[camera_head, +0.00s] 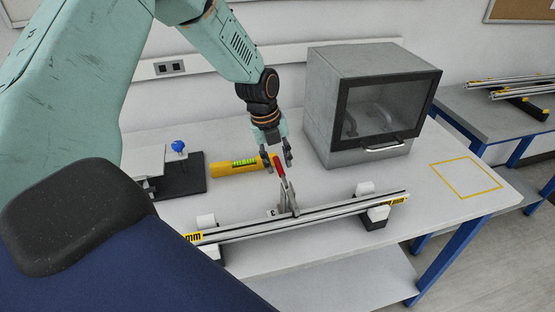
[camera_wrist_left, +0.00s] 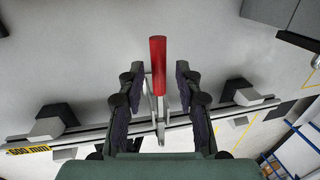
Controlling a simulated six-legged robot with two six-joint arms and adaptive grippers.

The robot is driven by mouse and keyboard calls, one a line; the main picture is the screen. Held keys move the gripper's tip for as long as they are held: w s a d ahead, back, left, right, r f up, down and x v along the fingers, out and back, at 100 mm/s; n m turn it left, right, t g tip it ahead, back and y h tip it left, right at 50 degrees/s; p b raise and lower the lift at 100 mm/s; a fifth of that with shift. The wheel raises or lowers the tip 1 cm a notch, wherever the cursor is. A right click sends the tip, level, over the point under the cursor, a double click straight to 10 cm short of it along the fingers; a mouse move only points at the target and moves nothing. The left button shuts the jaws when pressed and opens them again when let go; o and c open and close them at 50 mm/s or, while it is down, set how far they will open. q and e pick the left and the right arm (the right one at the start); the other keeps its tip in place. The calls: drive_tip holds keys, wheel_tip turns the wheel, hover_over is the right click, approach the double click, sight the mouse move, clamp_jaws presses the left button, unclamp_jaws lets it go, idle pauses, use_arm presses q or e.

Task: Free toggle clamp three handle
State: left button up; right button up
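The toggle clamp stands on an aluminium rail (camera_head: 330,211), beside a label with the digit 3. Its red handle (camera_head: 279,166) points up and leans slightly to the left in the head view. My left gripper (camera_head: 278,165) is above the rail with its fingers spread around the handle. In the left wrist view the red handle (camera_wrist_left: 158,64) shows between the two open fingers, with a gap on each side. The metal clamp body (camera_wrist_left: 159,108) shows below it. My right gripper is in neither view.
White blocks (camera_head: 366,188) support the rail on the table. A grey box with a glass door (camera_head: 370,100) stands behind. A yellow outlined square (camera_head: 466,178) marks clear table at right.

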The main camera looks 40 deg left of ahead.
use_arm(q)
drive_tip(key=shift+a+f, duration=0.15)
drive_tip(key=shift+a, duration=0.05)
drive_tip(key=c, duration=0.4)
clamp_jaws()
drive_tip(key=shift+w, duration=0.15)
